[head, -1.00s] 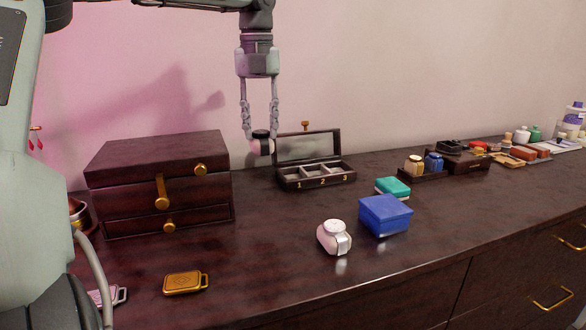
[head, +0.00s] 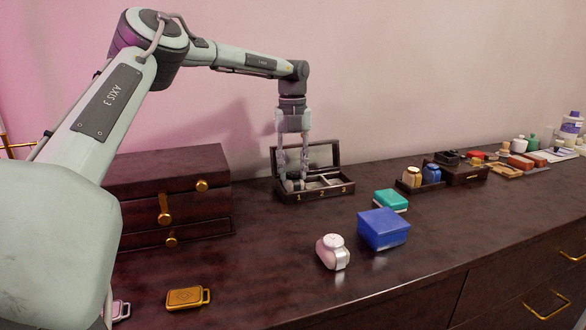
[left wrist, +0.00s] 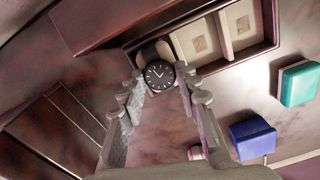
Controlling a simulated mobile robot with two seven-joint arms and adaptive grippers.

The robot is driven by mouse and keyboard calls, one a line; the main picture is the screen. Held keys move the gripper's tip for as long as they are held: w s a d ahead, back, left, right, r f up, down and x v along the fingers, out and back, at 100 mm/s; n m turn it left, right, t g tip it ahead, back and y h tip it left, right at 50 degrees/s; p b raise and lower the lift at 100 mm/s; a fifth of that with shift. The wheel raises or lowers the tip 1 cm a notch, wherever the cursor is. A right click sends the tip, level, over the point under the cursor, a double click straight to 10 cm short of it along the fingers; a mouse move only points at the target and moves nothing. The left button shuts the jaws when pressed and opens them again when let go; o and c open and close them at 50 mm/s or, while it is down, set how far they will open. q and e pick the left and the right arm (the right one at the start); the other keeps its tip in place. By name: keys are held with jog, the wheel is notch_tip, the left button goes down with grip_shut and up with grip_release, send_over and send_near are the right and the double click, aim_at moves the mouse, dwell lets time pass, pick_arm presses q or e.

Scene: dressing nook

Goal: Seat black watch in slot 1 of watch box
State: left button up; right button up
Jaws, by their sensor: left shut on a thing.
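The black watch (left wrist: 159,75) shows its dark round face and strap in the left wrist view. My left gripper (left wrist: 163,86) is shut on it, one finger on each side. In the head view the left gripper (head: 294,183) reaches down into the left end of the open watch box (head: 322,191), over slot 1. The fingers partly hide the watch there, so I cannot tell whether it rests on the slot floor. Slots 2 and 3 look empty, and the box (left wrist: 250,53) also shows in the left wrist view. My right gripper is not in view.
A dark jewellery chest (head: 165,190) stands left of the watch box. A teal box (head: 390,200), a blue box (head: 383,229) and a pale watch on a pink cushion (head: 332,252) are to the right and front.

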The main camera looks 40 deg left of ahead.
pick_arm(q)
jog(key=shift+f, duration=0.25)
jog(key=shift+r, duration=0.1)
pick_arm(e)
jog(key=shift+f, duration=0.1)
pick_arm(q)
jog(key=shift+f, duration=0.2)
jog(key=o, duration=1.2)
jog(key=shift+c, duration=0.2)
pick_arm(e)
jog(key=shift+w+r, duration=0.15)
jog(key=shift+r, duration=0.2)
pick_arm(q)
jog(key=shift+r, duration=0.1)
